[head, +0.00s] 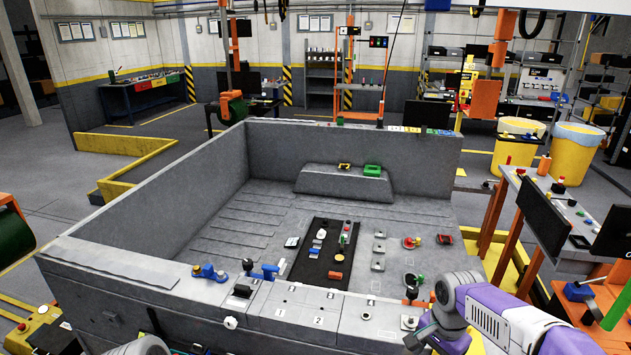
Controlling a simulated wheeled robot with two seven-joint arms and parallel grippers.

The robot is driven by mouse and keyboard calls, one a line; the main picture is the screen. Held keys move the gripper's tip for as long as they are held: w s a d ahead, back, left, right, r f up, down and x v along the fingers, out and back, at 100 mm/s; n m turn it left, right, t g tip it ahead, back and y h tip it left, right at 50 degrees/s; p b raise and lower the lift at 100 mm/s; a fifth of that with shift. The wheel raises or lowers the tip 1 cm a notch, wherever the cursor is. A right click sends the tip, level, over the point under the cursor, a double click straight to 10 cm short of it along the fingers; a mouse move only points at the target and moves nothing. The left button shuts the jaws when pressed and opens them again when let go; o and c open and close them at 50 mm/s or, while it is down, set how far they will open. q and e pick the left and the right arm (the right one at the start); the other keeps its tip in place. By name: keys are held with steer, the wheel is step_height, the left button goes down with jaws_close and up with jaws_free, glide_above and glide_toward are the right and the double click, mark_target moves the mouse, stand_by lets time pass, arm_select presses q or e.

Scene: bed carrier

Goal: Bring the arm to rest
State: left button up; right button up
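My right arm (492,308), purple and light grey, comes in from the lower right. It bends near the front right of the grey bed and runs down out of the picture. No fingers show on it, so my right gripper is out of view. A small grey rounded part of my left arm (145,346) shows at the bottom edge. My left gripper is out of view. I cannot see whether either gripper holds anything.
A large grey walled bed (205,205) fills the middle. Its front ledge (292,308) carries knobs, blue fittings and plates marked 1 and 2. A black panel (324,262) with small parts lies inside. Yellow bins (575,150) and a bench with monitors (545,213) stand right.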

steer(key=w+a+f+n+y, duration=0.1)
steer(key=w+a+f+n, duration=0.2)
steer(key=f, duration=0.6)
arm_select(q)
steer(key=f+b, duration=0.1)
steer(key=w+f+b, duration=0.1)
steer(key=f+b, duration=0.1)
steer(key=shift+w+f, duration=0.15)
steer(key=shift+f, duration=0.1)
arm_select(e)
steer(key=s+a+f+n+y, duration=0.1)
steer(key=s+a+f, duration=0.3)
steer(key=f, duration=0.5)
steer(key=s+a+f+n+y, duration=0.1)
steer(key=s+a+f, duration=0.3)
steer(key=s+f, duration=0.4)
steer(key=s+a+f+n+y, duration=0.1)
steer(key=s+a+f+n, duration=0.2)
steer(key=s+f, duration=0.3)
step_height(320, 180, down, 4)
steer(key=shift+a+r+t, duration=0.15)
steer(key=shift+a+t, duration=0.15)
steer(key=shift+a, duration=0.45)
